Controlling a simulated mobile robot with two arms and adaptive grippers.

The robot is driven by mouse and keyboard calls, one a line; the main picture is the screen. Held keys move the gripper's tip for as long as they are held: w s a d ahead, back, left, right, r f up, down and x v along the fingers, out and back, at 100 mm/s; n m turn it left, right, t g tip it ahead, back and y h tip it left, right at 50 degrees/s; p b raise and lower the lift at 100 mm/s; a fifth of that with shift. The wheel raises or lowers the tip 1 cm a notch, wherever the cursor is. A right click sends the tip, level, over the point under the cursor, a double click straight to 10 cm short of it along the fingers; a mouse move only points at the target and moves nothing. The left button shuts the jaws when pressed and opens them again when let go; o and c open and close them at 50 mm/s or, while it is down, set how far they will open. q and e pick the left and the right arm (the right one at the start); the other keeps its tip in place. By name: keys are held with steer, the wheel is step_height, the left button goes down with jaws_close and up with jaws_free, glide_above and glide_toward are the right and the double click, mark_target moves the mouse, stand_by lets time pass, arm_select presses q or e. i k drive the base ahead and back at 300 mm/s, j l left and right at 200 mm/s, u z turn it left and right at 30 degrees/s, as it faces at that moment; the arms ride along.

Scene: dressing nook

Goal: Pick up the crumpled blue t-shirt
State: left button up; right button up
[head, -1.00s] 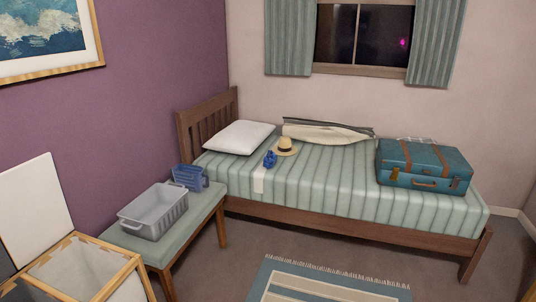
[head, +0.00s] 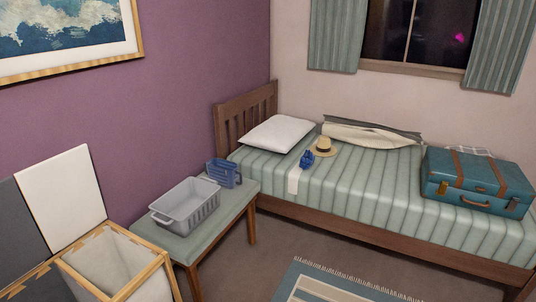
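A small crumpled blue cloth (head: 307,158), which looks like the t-shirt, lies on the striped bed (head: 350,190) in the head view. It sits just left of a straw hat (head: 324,147) and above a flat white cloth strip (head: 294,180). Neither of my grippers shows in the head view.
A padded bench (head: 226,207) stands before the bed with a grey basket (head: 187,208) and a blue basket (head: 224,173). A wood-framed hamper (head: 158,262) is at lower left. A teal suitcase (head: 477,186) and white pillow (head: 278,134) lie on the bed. Floor between bench and rug (head: 335,285) is clear.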

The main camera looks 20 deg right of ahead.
mark_target(307, 160)
steer(key=i+l+u, duration=0.15)
steer(key=l, duration=0.2)
steer(key=i+l+u, duration=0.1)
steer(key=l, duration=0.25)
steer(key=i+l+u, duration=0.25)
steer(key=l, duration=0.5)
steer(key=i+l+u, duration=0.15)
steer(key=l, duration=0.25)
steer(key=i+l+u, duration=0.1)
steer(key=l, duration=0.3)
steer(key=i, duration=0.05)
